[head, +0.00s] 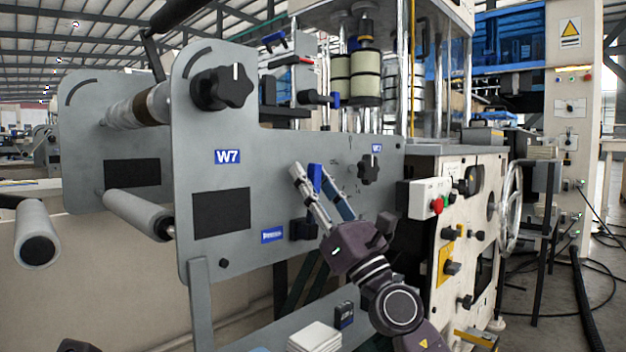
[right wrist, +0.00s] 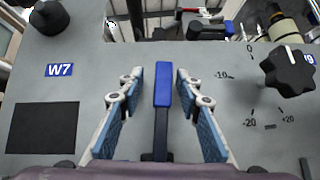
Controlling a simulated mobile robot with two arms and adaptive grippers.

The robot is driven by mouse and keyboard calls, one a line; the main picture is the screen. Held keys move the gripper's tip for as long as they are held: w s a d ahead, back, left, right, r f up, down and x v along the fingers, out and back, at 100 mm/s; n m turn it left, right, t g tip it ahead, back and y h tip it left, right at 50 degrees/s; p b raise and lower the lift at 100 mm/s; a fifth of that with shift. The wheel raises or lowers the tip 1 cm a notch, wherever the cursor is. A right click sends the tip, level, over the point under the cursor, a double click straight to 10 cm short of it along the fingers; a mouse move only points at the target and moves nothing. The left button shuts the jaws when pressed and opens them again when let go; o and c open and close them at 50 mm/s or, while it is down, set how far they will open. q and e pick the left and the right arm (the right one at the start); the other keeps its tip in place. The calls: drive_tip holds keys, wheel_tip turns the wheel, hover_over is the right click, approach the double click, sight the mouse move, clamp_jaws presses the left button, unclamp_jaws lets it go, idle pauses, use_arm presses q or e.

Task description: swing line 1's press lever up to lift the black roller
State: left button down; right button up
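A lever with a blue grip and black shank stands upright on the grey W7 side plate. It shows in the head view (head: 315,177) and in the right wrist view (right wrist: 162,88). My right gripper (head: 320,185) is open in front of the plate, with its fingers on either side of this lever. In the right wrist view (right wrist: 159,100) there are gaps between both blue pads and the lever. A black cylinder (head: 174,13) at the top left may be the black roller; I cannot tell. A dark piece at the bottom left edge may be my left gripper (head: 78,346); its fingers are hidden.
A black star knob (head: 369,168) with a scale is right of the lever, and a larger knob (head: 222,88) is upper left. Grey rollers (head: 138,213) stick out at left. A control box with a red button (head: 436,205) is at right. Other levers (head: 290,61) stand behind.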

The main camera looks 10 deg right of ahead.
drive_tip(key=v, duration=1.2)
idle(0.3)
